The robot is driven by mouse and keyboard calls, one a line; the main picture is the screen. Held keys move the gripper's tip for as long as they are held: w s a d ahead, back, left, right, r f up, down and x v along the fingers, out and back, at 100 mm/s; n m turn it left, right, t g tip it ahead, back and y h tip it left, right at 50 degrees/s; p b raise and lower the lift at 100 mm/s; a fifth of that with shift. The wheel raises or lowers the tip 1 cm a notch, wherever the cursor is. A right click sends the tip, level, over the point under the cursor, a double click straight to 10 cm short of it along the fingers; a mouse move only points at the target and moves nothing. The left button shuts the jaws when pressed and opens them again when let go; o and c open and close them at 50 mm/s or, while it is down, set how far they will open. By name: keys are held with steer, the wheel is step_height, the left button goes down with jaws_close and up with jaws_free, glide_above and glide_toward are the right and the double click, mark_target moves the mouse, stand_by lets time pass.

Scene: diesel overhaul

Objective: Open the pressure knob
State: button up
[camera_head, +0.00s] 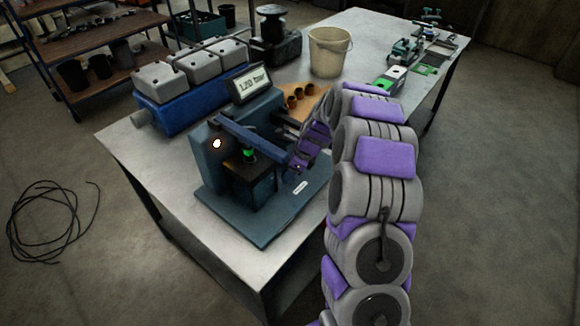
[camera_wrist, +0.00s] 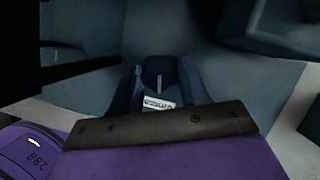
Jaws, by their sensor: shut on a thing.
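The blue tester (camera_head: 237,163) stands on the near part of the table, with a display (camera_head: 251,84) reading about 1.210 bar. A long blue lever (camera_head: 255,137) slopes down to the right from its upright. A small bright round spot (camera_head: 216,143) shows on the upright; I cannot tell if it is the pressure knob. A green part (camera_head: 249,154) sits below the lever. My gripper (camera_head: 296,161) is at the lever's right end and appears shut on it; the contact is mostly hidden. In the wrist view a white label (camera_wrist: 158,104) shows beyond my gripper.
A blue engine block with grey covers (camera_head: 194,74) stands behind the tester. A beige bucket (camera_head: 329,51), a black part (camera_head: 275,40) and a wooden holder with brown cups (camera_head: 299,97) are farther back. Green tools (camera_head: 404,51) lie at the far right. A cable (camera_head: 50,222) lies on the floor.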

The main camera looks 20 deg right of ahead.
steer(key=shift+w+r+n+g+y+p, duration=0.15)
steer(key=shift+n+g+p, duration=0.15)
steer(key=shift+n+p, duration=0.5)
steer(key=shift+n+g+y+p, duration=0.15)
steer(key=shift+n+g+p, duration=0.15)
steer(key=shift+n+p, duration=0.45)
steer(key=shift+d+n, duration=0.1)
steer(key=shift+n, duration=0.15)
steer(key=o, duration=1)
steer(key=shift+o, duration=0.2)
steer(key=shift+f, duration=0.2)
